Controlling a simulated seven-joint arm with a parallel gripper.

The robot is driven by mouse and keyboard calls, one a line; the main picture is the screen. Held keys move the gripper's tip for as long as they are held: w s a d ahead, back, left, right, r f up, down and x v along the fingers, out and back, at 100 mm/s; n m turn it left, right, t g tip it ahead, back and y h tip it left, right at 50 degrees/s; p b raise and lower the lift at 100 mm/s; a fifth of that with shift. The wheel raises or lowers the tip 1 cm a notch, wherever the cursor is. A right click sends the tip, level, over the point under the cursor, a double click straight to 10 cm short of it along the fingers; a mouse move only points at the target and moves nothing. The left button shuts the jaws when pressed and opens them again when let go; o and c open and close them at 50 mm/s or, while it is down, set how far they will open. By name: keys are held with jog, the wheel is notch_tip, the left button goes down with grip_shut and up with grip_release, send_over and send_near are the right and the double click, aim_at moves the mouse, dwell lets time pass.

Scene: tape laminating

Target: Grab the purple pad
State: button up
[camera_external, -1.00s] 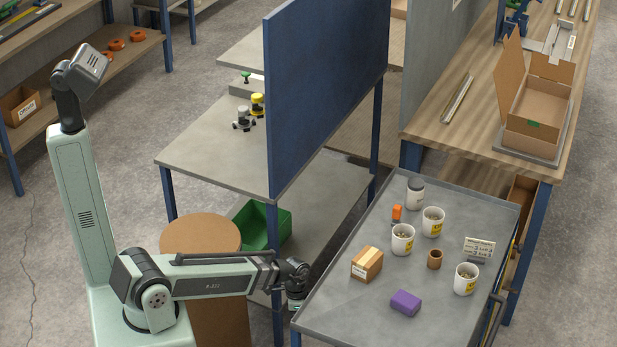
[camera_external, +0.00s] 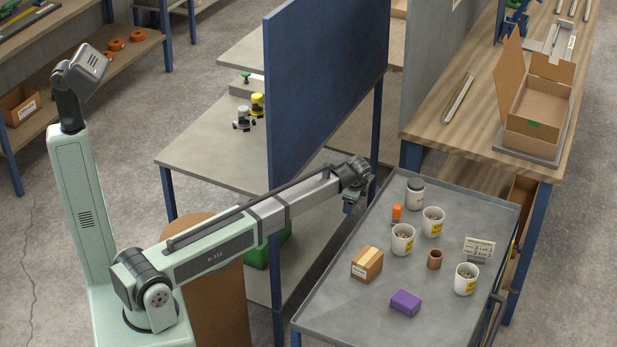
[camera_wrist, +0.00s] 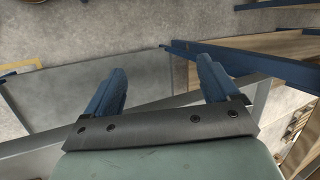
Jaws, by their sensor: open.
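The purple pad (camera_external: 405,303) lies on the grey metal tray table (camera_external: 345,318), near its front edge, in the external view. My gripper (camera_external: 349,207) is at the end of the extended arm, above the far left edge of the tray table and well away from the pad. In the wrist view my gripper (camera_wrist: 158,90) shows two blue fingers spread apart with nothing between them. The pad is not in the wrist view.
A cardboard box (camera_external: 367,264) stands left of the pad, and a white cup (camera_external: 466,279) stands to its right. More cups, a brown pot (camera_external: 435,259) and a small sign (camera_external: 479,248) stand farther back. A blue panel (camera_external: 325,90) rises behind my arm.

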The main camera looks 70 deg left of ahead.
jog(key=w+d+r+m+h, duration=0.1)
jog(key=w+d+r, duration=0.15)
jog(key=d, duration=0.75)
jog(key=w+d+r+m+h, duration=0.15)
jog(key=d+r, duration=0.25)
jog(key=d, duration=0.7)
jog(key=s+d+r+m+g+h, duration=0.1)
jog(key=s+d+r, duration=0.15)
jog(key=d, duration=1.05)
jog(key=s+d+r+m+h, duration=0.1)
jog(key=s+d+r, duration=0.15)
jog(key=d, duration=0.95)
send_over(406, 299)
jog(key=shift+n, duration=0.25)
jog(key=f, duration=0.8)
jog(key=shift+s+d+f, duration=0.15)
jog(key=shift+s+f, duration=0.05)
jog(key=shift+s, duration=0.05)
jog(key=shift+w+a+f, duration=0.1)
jog(key=shift+w+f, duration=0.05)
jog(key=shift+f, duration=1.2)
jog(key=shift+w+a+f, duration=0.1)
jog(key=shift+w+f, duration=0.05)
jog(key=shift+f, duration=1.15)
jog(key=c, duration=1)
